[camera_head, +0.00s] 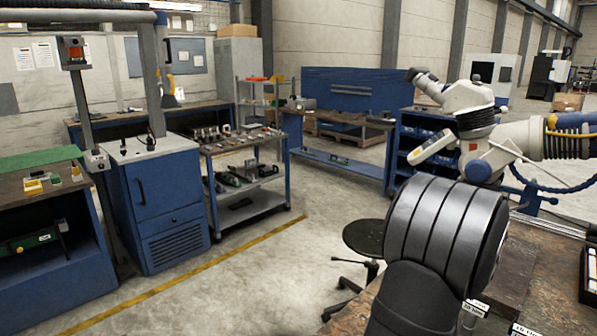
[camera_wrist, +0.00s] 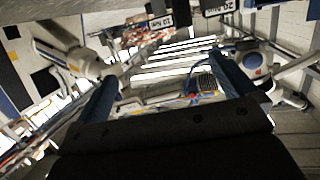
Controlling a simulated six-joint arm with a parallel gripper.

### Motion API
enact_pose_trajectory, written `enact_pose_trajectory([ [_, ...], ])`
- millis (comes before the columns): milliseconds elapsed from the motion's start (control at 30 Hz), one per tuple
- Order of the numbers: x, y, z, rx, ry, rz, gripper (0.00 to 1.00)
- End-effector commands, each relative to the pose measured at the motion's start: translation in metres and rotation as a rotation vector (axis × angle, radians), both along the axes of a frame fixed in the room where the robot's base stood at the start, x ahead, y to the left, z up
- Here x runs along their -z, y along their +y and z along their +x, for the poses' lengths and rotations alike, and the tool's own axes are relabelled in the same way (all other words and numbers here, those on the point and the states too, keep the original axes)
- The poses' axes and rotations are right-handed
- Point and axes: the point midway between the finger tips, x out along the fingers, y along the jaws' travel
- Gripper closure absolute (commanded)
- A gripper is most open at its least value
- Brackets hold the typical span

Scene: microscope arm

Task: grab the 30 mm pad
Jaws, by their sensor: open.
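My gripper (camera_wrist: 163,66) shows in the wrist view as two blue fingers spread wide apart, with nothing between them. In the head view my gripper cannot be made out, and my dark arm link covers part of the bench. I cannot pick out the 30 mm pad for certain in either view. Labels also show at the top of the wrist view (camera_wrist: 160,21), apart from the fingers.
A brown workbench (camera_head: 545,290) fills the lower right, with a dark tray (camera_head: 590,275) at its right edge. A white microscope (camera_head: 462,98) stands behind. A black stool (camera_head: 364,238) is beside the bench. A blue cabinet (camera_head: 165,205) and a loaded cart (camera_head: 245,180) stand left; the floor between is clear.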

Motion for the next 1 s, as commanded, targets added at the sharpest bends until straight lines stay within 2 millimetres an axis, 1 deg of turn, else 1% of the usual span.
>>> enact_pose_trajectory([
  [267,0.0,0.0,0.0,0.0,0.0,0.0,0.0],
  [300,0.0,0.0,0.0,0.0,0.0,0.0,0.04],
  [367,0.0,0.0,0.0,0.0,0.0,0.0,0.16],
  [400,0.0,0.0,0.0,0.0,0.0,0.0,0.2],
  [667,0.0,0.0,0.002,-0.005,0.001,0.002,0.2],
  [767,0.002,0.005,0.018,-0.062,0.016,0.016,0.2],
  [867,0.007,0.019,0.053,-0.196,0.063,0.047,0.2],
  [900,0.009,0.027,0.069,-0.259,0.089,0.062,0.2],
  [933,0.012,0.031,0.081,-0.303,0.11,0.075,0.2],
  [1000,0.016,0.035,0.104,-0.366,0.144,0.115,0.2],
])
